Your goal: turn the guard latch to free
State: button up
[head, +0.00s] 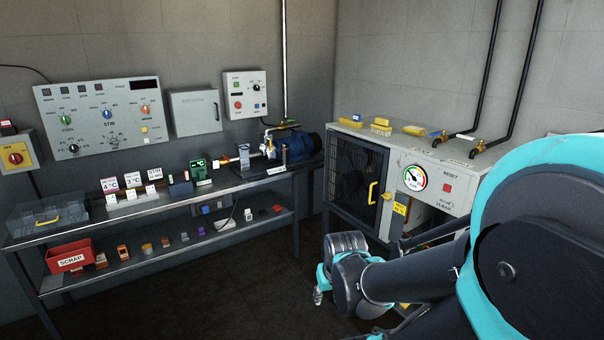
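The mesh guard door (355,184) is on the front of the grey cabinet at the right and looks shut. A yellow upright handle (372,193) is on its right side. A small yellow piece (387,196) sits just right of the door edge; it may be the guard latch, but it is too small to tell which way it is turned. My arm, dark with teal joints, reaches in from the right, below and in front of the cabinet. I cannot make out my gripper's fingers; they are hidden or out of sight.
The cabinet's front panel carries a round gauge (415,178) and a red reset button (446,188). Yellow blocks (381,126) lie on the cabinet top. A steel bench (150,207) with several small items stands at the left. Dark floor between them is open.

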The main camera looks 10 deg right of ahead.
aim_at(387, 195)
jog(key=i+j+z, duration=0.4)
jog(key=j+z, duration=0.25)
jog(key=i+j+z, duration=0.15)
jog(key=z, duration=0.15)
jog(key=j+z, duration=0.35)
jog(key=i+j+z, duration=0.1)
jog(key=j+z, duration=0.2)
jog(key=j, duration=0.2)
jog(key=j+z, duration=0.15)
jog(key=j, duration=0.25)
jog(key=k+l+z, duration=0.15)
jog(key=z, duration=0.8)
